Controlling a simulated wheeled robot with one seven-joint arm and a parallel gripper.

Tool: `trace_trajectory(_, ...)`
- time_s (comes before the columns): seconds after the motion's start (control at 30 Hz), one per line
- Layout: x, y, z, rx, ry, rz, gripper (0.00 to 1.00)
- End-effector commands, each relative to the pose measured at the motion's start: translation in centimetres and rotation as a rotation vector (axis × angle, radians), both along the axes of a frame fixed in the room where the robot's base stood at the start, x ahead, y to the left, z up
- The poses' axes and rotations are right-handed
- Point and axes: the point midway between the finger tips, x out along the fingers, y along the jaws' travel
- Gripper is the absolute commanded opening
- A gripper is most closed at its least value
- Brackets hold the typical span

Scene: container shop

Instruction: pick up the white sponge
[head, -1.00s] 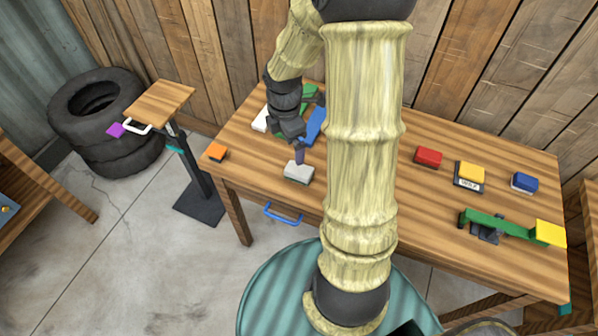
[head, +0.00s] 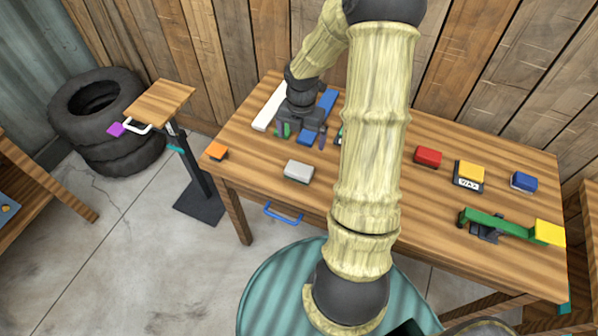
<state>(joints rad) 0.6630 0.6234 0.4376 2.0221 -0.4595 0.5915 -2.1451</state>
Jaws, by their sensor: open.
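The white sponge (head: 298,170), pale on top with a darker underside, lies on the wooden table (head: 420,215) near its front left edge. My gripper (head: 301,142) is open, its two fingers spread left and right and pointing down. It is behind the white sponge in the picture, apart from it. A blue block (head: 307,137) shows between the fingers; I cannot tell whether they touch it. Nothing covers the sponge.
A long white bar (head: 269,107) and a blue bar (head: 328,102) lie at the back left.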

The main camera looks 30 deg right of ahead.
Motion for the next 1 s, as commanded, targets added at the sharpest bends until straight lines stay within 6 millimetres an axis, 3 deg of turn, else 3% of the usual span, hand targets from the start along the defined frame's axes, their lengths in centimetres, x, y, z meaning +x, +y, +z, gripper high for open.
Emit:
trace_trajectory(0.5,-0.1,0.1,-9.0,0.001,0.003,0.001,1.00)
trace_trajectory(1.0,-0.1,0.2,-10.3,0.000,0.001,0.000,1.00)
